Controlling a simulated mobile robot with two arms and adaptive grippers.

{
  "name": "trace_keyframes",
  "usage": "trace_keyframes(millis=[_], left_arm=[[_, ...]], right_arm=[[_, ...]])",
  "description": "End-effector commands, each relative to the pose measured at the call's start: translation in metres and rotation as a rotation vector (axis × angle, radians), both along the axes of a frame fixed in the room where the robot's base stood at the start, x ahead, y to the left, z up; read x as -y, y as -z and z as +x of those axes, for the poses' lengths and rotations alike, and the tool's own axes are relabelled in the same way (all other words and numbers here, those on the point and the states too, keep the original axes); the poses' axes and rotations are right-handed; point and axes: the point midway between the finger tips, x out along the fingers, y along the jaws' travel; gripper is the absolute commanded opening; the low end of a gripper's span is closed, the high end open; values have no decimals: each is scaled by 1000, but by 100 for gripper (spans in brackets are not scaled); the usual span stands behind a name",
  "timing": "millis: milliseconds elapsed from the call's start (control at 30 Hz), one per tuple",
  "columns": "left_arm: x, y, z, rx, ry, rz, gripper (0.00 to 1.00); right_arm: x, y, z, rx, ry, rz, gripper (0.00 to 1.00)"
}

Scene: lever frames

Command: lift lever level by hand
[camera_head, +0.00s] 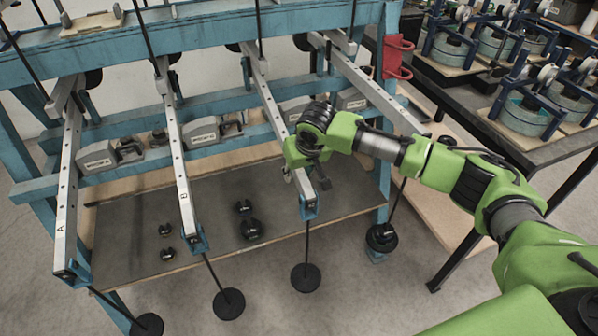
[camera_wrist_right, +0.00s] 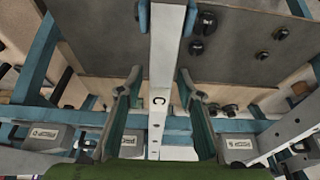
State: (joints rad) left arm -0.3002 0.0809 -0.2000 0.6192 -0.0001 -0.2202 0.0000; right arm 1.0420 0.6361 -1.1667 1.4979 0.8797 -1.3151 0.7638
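Several long metal levers with holes run from the blue frame toward me. Lever A (camera_head: 68,180) is at the left and lever B (camera_head: 178,150) is beside it. Lever C (camera_head: 266,95), also in the right wrist view (camera_wrist_right: 166,40), is third, and a fourth lever (camera_head: 368,88) is at the right. A black disc weight (camera_head: 305,278) hangs on a rod from C's blue end. My right gripper (camera_head: 306,178) is at C's outer part. In the right wrist view its fingers (camera_wrist_right: 159,78) are open on either side of C, with gaps showing. My left gripper is not in view.
The blue frame (camera_head: 200,30) stands around the levers. Small black weights (camera_head: 251,229) lie on the grey board (camera_head: 110,245) below. Other disc weights (camera_head: 229,304) hang from the other levers. A dark table (camera_head: 560,150) with blue apparatus is at the right.

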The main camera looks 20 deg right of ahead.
Motion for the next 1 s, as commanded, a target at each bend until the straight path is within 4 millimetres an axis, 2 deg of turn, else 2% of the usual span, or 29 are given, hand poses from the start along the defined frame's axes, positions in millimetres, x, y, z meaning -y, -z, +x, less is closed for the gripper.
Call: trace_keyframes(millis=[233, 267, 300, 400, 567, 667, 1000], left_arm=[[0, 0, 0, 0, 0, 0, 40], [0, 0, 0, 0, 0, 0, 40], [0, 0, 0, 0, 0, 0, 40], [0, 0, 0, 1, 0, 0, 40], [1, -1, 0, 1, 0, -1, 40], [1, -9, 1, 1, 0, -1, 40], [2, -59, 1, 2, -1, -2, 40]], right_arm=[[0, 1, 0, 0, 0, 0, 34], [0, 1, 0, 0, 0, 0, 31], [0, 1, 0, 0, 0, 0, 21], [0, 1, 0, -1, 0, 0, 0], [0, 0, 0, -1, 0, 0, 0], [0, -6, 0, -9, 1, -1, 0], [1, -47, -4, -81, 3, -5, 0]])
